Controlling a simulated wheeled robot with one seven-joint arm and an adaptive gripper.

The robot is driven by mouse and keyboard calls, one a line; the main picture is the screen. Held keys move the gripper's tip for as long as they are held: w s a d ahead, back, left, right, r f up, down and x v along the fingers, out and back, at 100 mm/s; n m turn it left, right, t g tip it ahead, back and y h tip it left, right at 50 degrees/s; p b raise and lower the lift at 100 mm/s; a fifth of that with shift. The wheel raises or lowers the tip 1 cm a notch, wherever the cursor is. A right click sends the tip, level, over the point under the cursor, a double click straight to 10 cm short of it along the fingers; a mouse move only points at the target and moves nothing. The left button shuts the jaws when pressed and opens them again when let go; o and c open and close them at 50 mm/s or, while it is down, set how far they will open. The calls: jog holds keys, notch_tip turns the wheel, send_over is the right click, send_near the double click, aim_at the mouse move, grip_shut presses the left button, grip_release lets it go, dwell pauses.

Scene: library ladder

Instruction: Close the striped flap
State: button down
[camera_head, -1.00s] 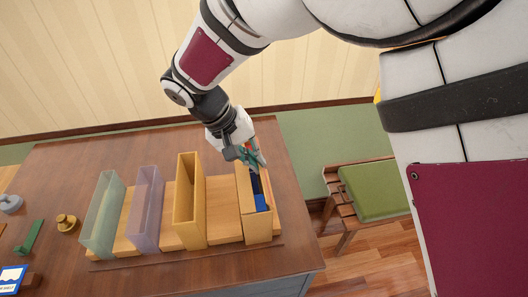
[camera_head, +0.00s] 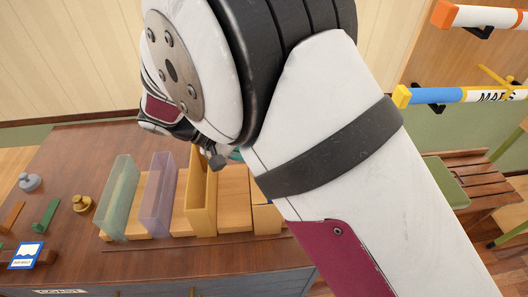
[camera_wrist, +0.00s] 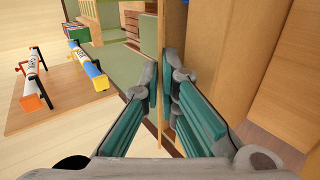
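I cannot make out a striped flap in either current view. My gripper (camera_wrist: 163,85) shows in the wrist view with its teal-padded fingers apart. A thin upright wooden panel (camera_wrist: 172,25) lies ahead between the fingertips, and I cannot tell whether a finger touches it. In the head view my arm hides most of the gripper. Only a small dark and teal part shows near the yellow wooden box (camera_head: 203,195). The rightmost wooden box (camera_head: 266,219) is mostly hidden behind my arm.
A purple clear box (camera_head: 158,194) and a green clear box (camera_head: 119,198) stand upright on the brown table (camera_head: 75,160). Small items lie at its left, including a brass knob (camera_head: 82,204). A green-cushioned bench (camera_head: 445,183) and wall-mounted rolls (camera_head: 455,95) are at right.

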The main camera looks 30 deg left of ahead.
jog(key=c, duration=1.8)
grip_release()
jog(key=shift+c, duration=0.2)
jog(key=shift+s+a, duration=0.1)
jog(key=v, duration=0.8)
jog(key=shift+c, duration=0.5)
